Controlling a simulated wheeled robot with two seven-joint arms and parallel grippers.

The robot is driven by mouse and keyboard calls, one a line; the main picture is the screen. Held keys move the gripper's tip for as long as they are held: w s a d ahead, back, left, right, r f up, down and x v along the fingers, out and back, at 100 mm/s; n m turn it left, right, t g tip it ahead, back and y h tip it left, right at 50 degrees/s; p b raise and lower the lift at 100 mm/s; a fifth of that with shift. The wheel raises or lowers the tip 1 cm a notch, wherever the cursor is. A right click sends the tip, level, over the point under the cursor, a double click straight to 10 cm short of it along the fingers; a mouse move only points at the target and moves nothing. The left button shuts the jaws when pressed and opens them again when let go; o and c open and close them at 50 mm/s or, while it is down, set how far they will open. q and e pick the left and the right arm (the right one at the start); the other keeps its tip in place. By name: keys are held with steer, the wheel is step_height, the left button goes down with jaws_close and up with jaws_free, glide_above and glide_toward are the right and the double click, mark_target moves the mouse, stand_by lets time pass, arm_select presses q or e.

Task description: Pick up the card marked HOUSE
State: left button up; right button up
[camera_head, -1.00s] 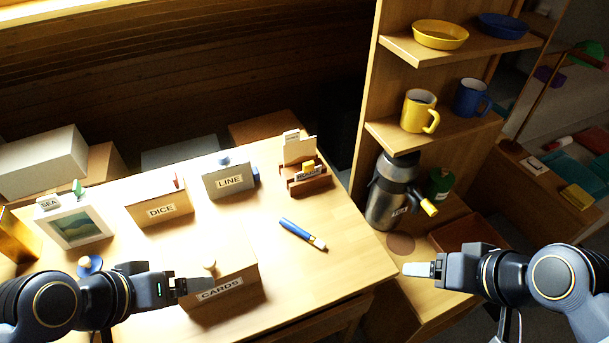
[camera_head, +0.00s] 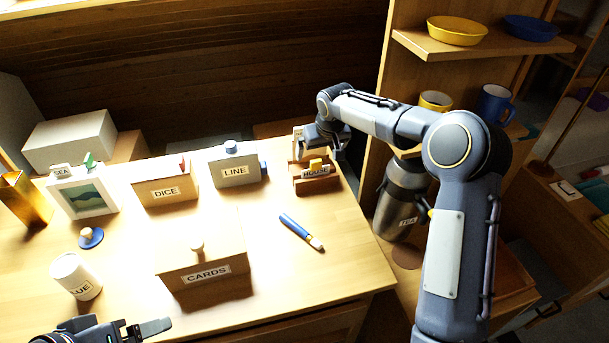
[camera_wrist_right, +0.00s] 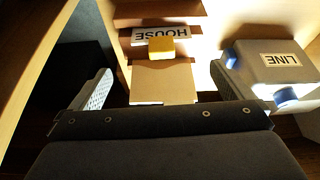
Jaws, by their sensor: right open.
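The white label reading HOUSE (camera_head: 316,171) is on the front of a small wooden holder (camera_head: 318,186) at the back right of the table. It shows upside down in the right wrist view (camera_wrist_right: 168,32), partly behind a yellow block (camera_wrist_right: 161,47). A plain tan card-like panel (camera_wrist_right: 164,83) stands by the block, between my right fingers as seen from the wrist. My right gripper (camera_wrist_right: 163,78) is open, with space between each finger and the panel. My left gripper (camera_head: 145,328) is low at the left front, partly cut off; its jaw opening is unclear.
The LINE box (camera_head: 235,171) stands close left of the holder, near one right finger in the wrist view. The DICE box (camera_head: 165,191), CARDS box (camera_head: 206,274) and a blue marker (camera_head: 300,231) are on the table. A shelf unit and the TEA canister (camera_head: 401,205) are at the right.

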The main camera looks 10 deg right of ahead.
mark_target(317, 161)
steer(key=p+x, duration=0.1)
steer(key=x, duration=0.7)
steer(key=shift+s+a, duration=0.1)
steer(key=shift+s, duration=0.1)
steer(key=shift+c, duration=0.3)
steer(key=c, duration=0.8)
steer(key=shift+c, duration=0.2)
steer(key=shift+r, duration=0.1)
